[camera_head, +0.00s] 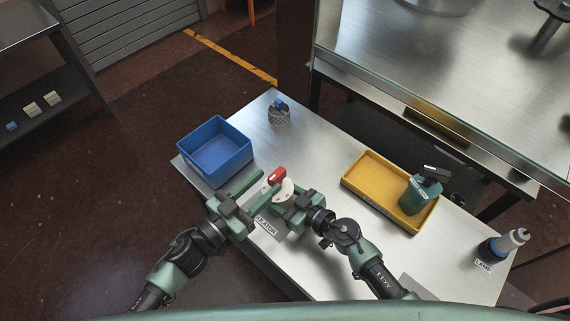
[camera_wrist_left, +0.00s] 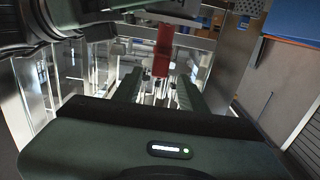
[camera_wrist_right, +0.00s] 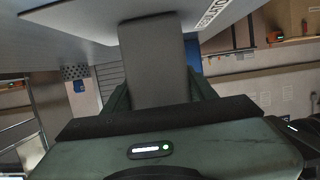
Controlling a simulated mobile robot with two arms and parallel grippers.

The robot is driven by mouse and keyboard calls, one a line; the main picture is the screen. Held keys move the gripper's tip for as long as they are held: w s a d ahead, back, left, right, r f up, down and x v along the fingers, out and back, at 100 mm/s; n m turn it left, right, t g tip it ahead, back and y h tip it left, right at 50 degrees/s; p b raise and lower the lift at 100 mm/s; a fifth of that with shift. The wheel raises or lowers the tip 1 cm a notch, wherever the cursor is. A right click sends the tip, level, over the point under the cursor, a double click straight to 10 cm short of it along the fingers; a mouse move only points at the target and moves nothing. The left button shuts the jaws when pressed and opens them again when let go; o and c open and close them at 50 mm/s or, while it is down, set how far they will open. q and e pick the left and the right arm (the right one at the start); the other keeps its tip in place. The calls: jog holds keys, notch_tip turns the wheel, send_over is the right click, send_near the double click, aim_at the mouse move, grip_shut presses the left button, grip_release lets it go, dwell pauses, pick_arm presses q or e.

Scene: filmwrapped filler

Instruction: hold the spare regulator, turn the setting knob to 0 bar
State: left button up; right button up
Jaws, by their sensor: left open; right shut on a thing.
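The spare regulator (camera_head: 285,189) is a pale round dial with a red setting knob (camera_head: 276,176), held above the table's front left part. My right gripper (camera_head: 291,200) is shut on its grey body (camera_wrist_right: 155,65), which fills the space between the fingers in the right wrist view. My left gripper (camera_head: 262,183) is open at the knob's left. In the left wrist view the red knob (camera_wrist_left: 163,52) stands beyond and between the spread fingers; whether they touch it I cannot tell. The dial's scale is too small to read.
A blue bin (camera_head: 216,150) stands behind the left gripper. A yellow tray (camera_head: 362,190) with a dark green device (camera_head: 418,196) lies to the right. A mesh-sided item with a blue top (camera_head: 279,113) stands at the back, a lamp (camera_head: 503,244) at the right. The front middle is clear.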

pick_arm(q)
jog(key=x, duration=0.7)
jog(key=shift+w+d, duration=0.3)
jog(key=shift+d, duration=0.05)
grip_shut()
